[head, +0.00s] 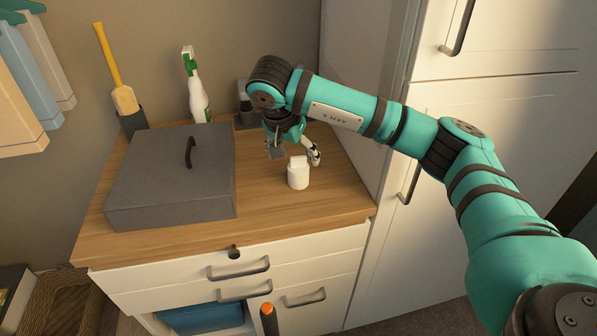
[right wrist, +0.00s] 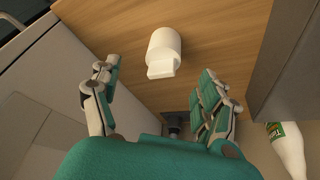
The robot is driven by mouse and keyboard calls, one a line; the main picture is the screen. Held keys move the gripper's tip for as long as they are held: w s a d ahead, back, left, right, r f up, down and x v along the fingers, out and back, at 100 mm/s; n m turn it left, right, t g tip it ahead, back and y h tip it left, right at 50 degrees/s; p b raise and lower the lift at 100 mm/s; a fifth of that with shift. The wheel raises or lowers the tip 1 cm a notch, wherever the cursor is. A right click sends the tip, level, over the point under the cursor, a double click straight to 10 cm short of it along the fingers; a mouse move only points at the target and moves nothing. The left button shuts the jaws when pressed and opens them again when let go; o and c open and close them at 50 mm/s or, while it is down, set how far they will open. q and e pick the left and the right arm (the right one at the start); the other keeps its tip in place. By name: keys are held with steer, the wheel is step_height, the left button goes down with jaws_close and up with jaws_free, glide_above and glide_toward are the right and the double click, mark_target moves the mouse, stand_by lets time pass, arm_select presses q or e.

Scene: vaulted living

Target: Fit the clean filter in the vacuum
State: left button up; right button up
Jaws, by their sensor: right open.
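A small white cylinder with a narrower block on top (head: 298,174), which looks like the filter, stands on the wooden counter. It also shows in the right wrist view (right wrist: 163,52), beyond my fingertips. My right gripper (head: 294,153) is open and empty, just behind and above the white piece, its fingers spread to either side in the right wrist view (right wrist: 162,76). I see no clear touch. I cannot pick out the vacuum for certain. My left gripper is not in view.
A grey lidded box (head: 170,190) fills the counter's left. A spray bottle (head: 197,92), a yellow-handled brush (head: 122,95) and a dark item (head: 246,108) stand behind. A tall white cabinet (head: 365,75) borders the right. The counter's front right is clear. An orange-tipped dark handle (head: 268,314) rises below.

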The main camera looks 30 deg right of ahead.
mark_target(297, 168)
steer(key=x, duration=0.4)
steer(key=shift+f, duration=0.1)
steer(key=x, duration=0.1)
steer(key=p+x, duration=0.1)
steer(key=x, duration=0.2)
steer(key=shift+w+a+f+p, duration=0.1)
steer(key=shift+a+f+p, duration=0.1)
steer(key=shift+p, duration=0.15)
steer(key=shift+w+d+f, duration=0.15)
steer(key=shift+f, duration=0.25)
steer(key=c, duration=1.3)
steer(key=shift+o, duration=0.2)
steer(key=shift+r, duration=0.1)
